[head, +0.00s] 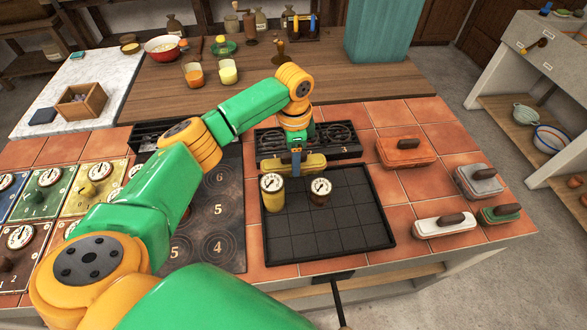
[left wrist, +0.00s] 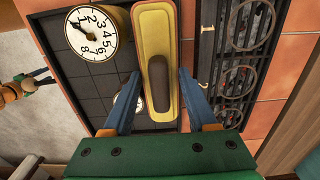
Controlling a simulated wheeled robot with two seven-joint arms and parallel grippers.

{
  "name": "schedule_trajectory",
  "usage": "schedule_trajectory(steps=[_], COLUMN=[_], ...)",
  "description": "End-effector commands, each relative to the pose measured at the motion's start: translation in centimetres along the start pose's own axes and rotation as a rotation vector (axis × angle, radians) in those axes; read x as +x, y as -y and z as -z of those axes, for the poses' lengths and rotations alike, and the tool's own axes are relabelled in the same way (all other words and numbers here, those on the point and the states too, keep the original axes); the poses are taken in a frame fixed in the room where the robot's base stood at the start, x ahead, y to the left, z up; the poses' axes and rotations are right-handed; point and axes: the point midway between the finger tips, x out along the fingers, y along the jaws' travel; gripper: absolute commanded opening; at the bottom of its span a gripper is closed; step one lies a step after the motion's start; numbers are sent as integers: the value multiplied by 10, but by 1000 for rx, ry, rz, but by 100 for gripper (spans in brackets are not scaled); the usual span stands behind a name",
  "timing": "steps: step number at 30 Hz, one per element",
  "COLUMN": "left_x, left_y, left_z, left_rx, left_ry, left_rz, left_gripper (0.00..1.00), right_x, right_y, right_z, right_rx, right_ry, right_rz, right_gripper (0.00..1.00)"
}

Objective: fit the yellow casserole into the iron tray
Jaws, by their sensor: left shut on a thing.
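The yellow casserole (head: 313,161), a long dish with a dark handle on top, is at the back left of the iron tray (head: 340,238). The black tray has a grid floor. My left gripper (head: 296,157) is shut on the casserole from above. In the left wrist view, the blue fingers of my left gripper (left wrist: 158,84) stand on both sides of the yellow casserole (left wrist: 145,32), by its brown handle. It lies along the tray's edge there; I cannot tell whether it touches the tray floor. My right gripper is not in view.
In the tray stand a yellow dial pot (head: 272,193), close to the casserole, and a brown dial pot (head: 320,193). A burner unit (head: 340,138) is just behind the tray. An orange casserole (head: 405,152) and several smaller dishes sit right. The tray's front is empty.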

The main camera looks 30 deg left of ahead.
Motion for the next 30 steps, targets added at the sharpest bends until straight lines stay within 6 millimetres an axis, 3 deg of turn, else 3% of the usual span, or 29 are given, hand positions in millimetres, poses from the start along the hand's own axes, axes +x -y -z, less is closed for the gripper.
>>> schedule_trajectory(steps=[9,19,20,22,23,30], left_x=[49,53,52,52,52,52], left_y=[0,0,0,0,0,0], left_z=[0,0,0,0,0,0], left_rx=[1,1,0,1,1,1], left_ry=[1,-1,0,0,0,0], left_rz=[1,1,1,1,1,1], left_gripper=[0,0,64,82,88,88], right_x=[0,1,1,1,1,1], right_y=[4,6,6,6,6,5], right_z=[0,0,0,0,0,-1], right_rx=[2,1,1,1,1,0], right_ry=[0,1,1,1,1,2], right_rz=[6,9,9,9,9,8], right_gripper=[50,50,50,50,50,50])
